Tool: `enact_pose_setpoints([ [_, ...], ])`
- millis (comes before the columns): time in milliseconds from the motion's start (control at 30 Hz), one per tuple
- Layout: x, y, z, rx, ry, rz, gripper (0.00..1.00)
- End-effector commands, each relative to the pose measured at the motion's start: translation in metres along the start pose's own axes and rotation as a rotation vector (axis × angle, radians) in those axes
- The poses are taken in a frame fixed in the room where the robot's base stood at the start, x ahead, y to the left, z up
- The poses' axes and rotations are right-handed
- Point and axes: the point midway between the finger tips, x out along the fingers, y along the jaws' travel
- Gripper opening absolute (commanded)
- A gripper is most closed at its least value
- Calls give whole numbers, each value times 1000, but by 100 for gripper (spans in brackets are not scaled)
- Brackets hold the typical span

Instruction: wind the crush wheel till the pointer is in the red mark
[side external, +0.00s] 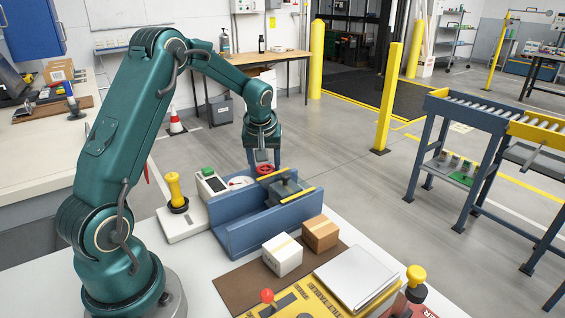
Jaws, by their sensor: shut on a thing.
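A small red wheel (265,169) sits at the back of a blue channel-shaped fixture (236,232). My gripper (264,165) points down from above, and its fingers are shut on the red wheel. A round white dial (239,183) is just left of the wheel, partly behind the blue wall. Its pointer and any red mark are too small to make out.
A white box (282,255) and a brown box (320,233) stand on a brown mat in front. A yellow-knobbed lever (175,190) and a device with a green button (208,178) are left of the fixture. A yellow panel with a red knob (268,296) is at the front.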

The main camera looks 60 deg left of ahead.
Motion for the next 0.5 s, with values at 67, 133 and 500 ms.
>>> enact_pose_setpoints([
  [67, -1, 0, 0, 0, 0, 0, 4],
  [133, -1, 0, 0, -1, 0, 0, 4],
  [500, 0, 0, 0, -2, 0, -1, 90],
])
